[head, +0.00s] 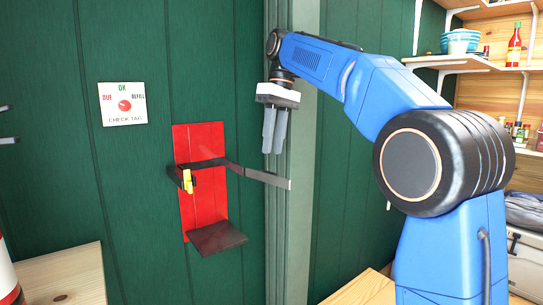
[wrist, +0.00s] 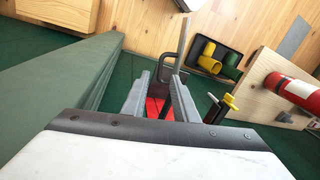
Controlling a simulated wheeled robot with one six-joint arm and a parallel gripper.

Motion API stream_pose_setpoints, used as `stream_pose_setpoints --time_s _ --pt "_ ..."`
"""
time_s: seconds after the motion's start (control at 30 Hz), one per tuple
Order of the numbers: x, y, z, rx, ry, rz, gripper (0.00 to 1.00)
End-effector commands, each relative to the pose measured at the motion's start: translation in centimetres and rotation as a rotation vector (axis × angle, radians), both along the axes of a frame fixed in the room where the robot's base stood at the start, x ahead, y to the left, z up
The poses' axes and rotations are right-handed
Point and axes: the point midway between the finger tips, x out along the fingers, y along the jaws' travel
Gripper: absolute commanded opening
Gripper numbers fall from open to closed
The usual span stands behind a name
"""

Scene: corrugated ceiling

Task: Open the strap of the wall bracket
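The red wall bracket (head: 205,200) is fixed to the green wall, with a dark shelf at its foot. A dark strap (head: 260,175) runs from its right side out to the right and ends free in a pale tip. A yellow clasp (head: 188,181) sits on the left strap part; it also shows in the wrist view (wrist: 231,101). My gripper (head: 271,148) points down beside the bracket's upper right, above the strap's outer part in the picture. In the wrist view its fingers (wrist: 162,78) stand apart, with red bracket showing between them. I see nothing held.
A check-tag sign (head: 123,104) hangs upper left. A red extinguisher (wrist: 297,90) lies or stands on a wooden top. A dark tray with yellow and green pipe pieces (wrist: 211,54) is near it. A grey-green post (head: 303,220) stands behind my gripper. Shelves are at right.

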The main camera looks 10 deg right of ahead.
Motion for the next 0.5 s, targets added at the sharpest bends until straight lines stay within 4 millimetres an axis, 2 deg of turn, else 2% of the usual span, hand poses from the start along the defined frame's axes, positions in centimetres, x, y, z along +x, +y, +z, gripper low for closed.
stream_pose_setpoints --time_s 0.2,0.5 --pt "0.3 -0.3 1.8 0.002 -0.006 -0.001 0.26" --pt "0.2 -0.3 2.0 0.002 -0.006 -0.001 0.26"
